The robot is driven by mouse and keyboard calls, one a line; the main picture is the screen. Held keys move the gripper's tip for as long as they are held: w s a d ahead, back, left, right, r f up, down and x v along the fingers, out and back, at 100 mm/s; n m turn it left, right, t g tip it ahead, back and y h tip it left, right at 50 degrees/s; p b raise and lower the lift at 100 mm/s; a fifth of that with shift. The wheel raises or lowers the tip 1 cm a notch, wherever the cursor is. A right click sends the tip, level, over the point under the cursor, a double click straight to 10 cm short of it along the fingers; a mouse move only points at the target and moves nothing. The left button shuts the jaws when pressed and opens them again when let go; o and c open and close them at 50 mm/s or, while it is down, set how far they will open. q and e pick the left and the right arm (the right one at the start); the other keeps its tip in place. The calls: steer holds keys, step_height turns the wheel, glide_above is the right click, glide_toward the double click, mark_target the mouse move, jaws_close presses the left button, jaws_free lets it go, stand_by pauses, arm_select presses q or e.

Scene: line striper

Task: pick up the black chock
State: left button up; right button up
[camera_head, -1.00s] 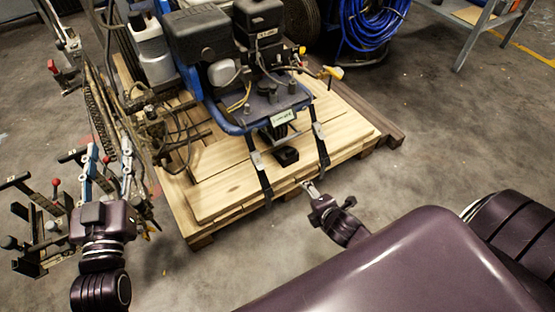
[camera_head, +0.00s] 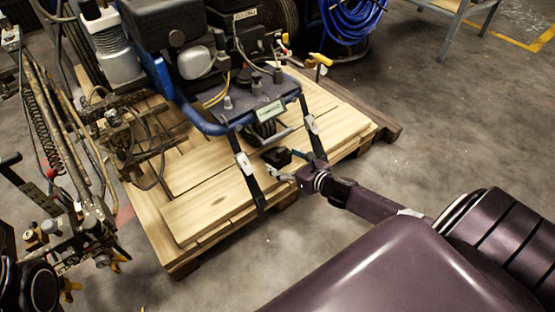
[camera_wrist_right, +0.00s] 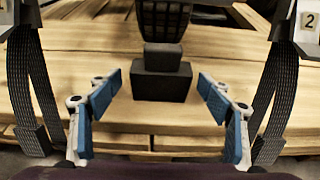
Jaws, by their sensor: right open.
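The black chock (camera_head: 277,157) lies on the wooden boards of the pallet, in front of the blue machine, between two black straps. In the right wrist view the chock (camera_wrist_right: 161,78) is a dark stepped block, centred ahead of the fingers and apart from them. My right gripper (camera_head: 287,174) is at the front edge of the boards, close to the chock. In the wrist view its blue-padded fingers (camera_wrist_right: 158,97) are spread wide with nothing between them. At the lower left edge of the head view only a dark part of my left arm shows; its fingers are not visible.
The blue line striper (camera_head: 215,125) stands on the pallet (camera_head: 222,185) behind the chock. A left strap (camera_head: 251,178) and a right strap (camera_head: 314,137) run down either side of the chock. Levers and hoses crowd the left.

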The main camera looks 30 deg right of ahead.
steer(key=b+x, duration=0.2)
steer(key=x, duration=0.2)
steer(key=shift+f, duration=0.1)
steer(key=c, duration=1.4)
steer(key=shift+c, duration=1.1)
